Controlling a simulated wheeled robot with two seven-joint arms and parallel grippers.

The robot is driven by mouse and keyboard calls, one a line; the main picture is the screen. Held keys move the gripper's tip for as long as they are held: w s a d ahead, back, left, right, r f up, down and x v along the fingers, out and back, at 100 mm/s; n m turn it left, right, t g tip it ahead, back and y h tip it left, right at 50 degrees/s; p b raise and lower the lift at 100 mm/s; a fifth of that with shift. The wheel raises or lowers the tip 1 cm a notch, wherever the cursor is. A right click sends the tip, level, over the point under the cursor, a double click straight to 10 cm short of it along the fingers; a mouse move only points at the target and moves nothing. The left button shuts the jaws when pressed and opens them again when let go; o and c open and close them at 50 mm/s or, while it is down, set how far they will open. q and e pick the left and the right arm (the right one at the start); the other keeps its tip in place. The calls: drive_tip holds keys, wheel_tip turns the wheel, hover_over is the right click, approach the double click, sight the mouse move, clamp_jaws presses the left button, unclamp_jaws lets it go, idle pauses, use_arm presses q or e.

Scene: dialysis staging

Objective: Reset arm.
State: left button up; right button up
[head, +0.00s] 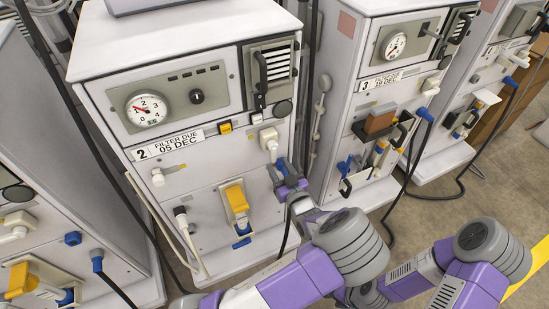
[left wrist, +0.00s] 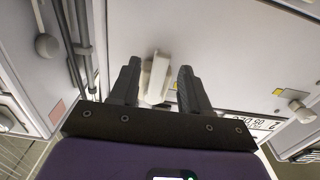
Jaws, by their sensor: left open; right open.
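My left gripper (head: 286,181) is at the front of the machine marked 2, below and right of its FILTER DUE label. In the left wrist view, the dark fingers of my left gripper (left wrist: 154,88) are open, one on each side of a white block-shaped fitting (left wrist: 156,78) on the pale panel. I cannot tell whether they touch it. In the head view a white fitting (head: 269,138) shows just above the gripper, with blue parts below it. My right arm (head: 480,255) shows at the lower right; its gripper is not visible.
Machine 2 (head: 190,35) carries a gauge (head: 146,109), a black lever handle (head: 262,75) and a yellow-topped connector (head: 237,198). Machine 3 (head: 345,60) stands to its right, with a brown block (head: 379,122) on its front. Dark hoses hang between the machines. Floor (head: 430,195) shows at right.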

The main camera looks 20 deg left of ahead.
use_arm(q)
drive_tip(key=v, duration=0.2)
drive_tip(key=shift+s+d, duration=0.25)
idle(0.3)
drive_tip(key=s+a+f+m+g+h+p, duration=0.2)
drive_tip(key=s+f+g+h, duration=0.15)
drive_tip(key=f, duration=0.45)
drive_tip(key=s+a+f+m+g+h+p, duration=0.1)
drive_tip(key=s+f+m+g+h+p, duration=0.2)
drive_tip(key=f, duration=0.5)
drive_tip(key=s+d+g+h+p, duration=0.1)
drive_tip(key=s+d+g+h, duration=0.2)
drive_tip(key=s+d+h, duration=0.2)
drive_tip(key=s+d+m+g+h+p, duration=0.1)
drive_tip(key=s+d+g+h, duration=0.2)
drive_tip(key=s, duration=0.8)
drive_tip(key=shift+s+d+m+h, duration=0.35)
drive_tip(key=shift+d+h, duration=0.55)
drive_tip(key=shift+h, duration=0.35)
